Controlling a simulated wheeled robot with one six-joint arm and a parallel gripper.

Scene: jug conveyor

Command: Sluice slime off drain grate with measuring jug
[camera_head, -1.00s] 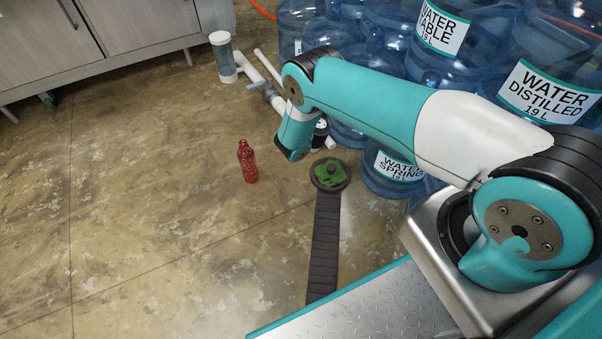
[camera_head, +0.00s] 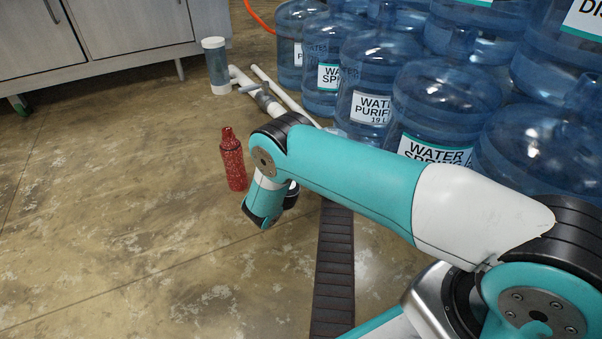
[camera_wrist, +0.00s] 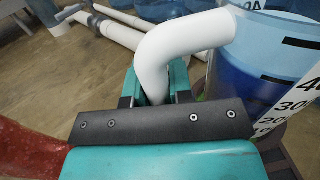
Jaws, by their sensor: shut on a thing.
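My gripper (camera_wrist: 153,88) is shut on the white handle of the measuring jug (camera_wrist: 262,62), which fills the upper right of the wrist view. The jug is clear, with a black number scale and blue water inside. Its base is out of clear view, so I cannot tell how high it is held. In the head view my gripper points down at the end of the arm, and the jug is hidden behind it. The dark drain strip (camera_head: 334,270) runs below the arm. The round grate and its green slime are hidden behind my arm.
A red bottle (camera_head: 233,162) stands just left of my wrist and looms close at the left of the wrist view. Large water bottles (camera_head: 440,105) crowd the right. The floor at left is open.

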